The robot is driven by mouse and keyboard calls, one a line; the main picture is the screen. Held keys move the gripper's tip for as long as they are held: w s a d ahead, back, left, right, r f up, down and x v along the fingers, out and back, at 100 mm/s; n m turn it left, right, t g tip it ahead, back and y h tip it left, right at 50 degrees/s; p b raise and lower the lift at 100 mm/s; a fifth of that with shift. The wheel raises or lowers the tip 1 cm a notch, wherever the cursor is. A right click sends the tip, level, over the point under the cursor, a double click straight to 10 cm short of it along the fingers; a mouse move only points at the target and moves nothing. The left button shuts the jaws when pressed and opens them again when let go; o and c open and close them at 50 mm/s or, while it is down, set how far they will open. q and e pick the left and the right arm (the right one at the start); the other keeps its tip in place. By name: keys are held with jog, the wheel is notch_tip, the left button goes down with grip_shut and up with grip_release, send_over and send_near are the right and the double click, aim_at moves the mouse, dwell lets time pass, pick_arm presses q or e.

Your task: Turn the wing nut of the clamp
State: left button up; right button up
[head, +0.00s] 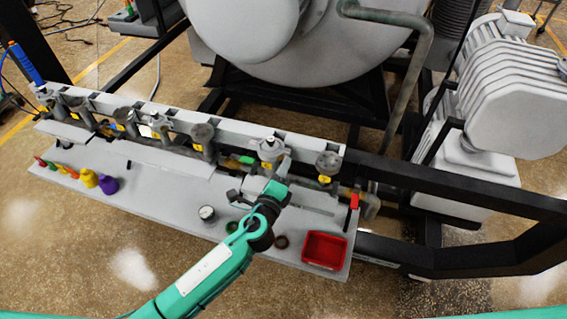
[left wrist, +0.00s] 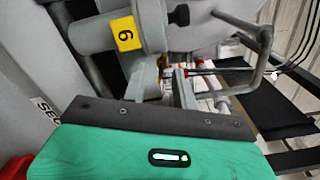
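The clamp is not clearly told apart from the grey valve fittings in the head view. My left gripper (head: 258,178) reaches in beside the grey valve (head: 270,150), over the grey bench. In the left wrist view a grey fitting with a yellow number label (left wrist: 126,33) stands close in front of the gripper. A small brass-coloured part (left wrist: 163,68), possibly the wing nut, shows beside the narrow grey finger (left wrist: 184,88). The finger gap and any contact are too small to judge. My right gripper is not in view.
Several labelled valves line the grey rail (head: 228,128). The bench holds a red tray (head: 324,250), a round gauge (head: 206,213), and yellow (head: 89,178) and purple (head: 108,185) bottles. A large grey vessel (head: 290,40) and a ribbed pump (head: 515,85) stand behind.

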pick_arm(q)
jog(key=shift+w+d, duration=0.2)
jog(key=shift+w, duration=0.3)
grip_shut()
jog(key=shift+f+n+b, duration=0.2)
jog(key=shift+n+b, duration=0.9)
jog(key=shift+n, duration=0.1)
jog(key=shift+r+n+b, duration=0.25)
jog(key=shift+n+b, duration=0.05)
jog(key=shift+n, duration=0.7)
grip_release()
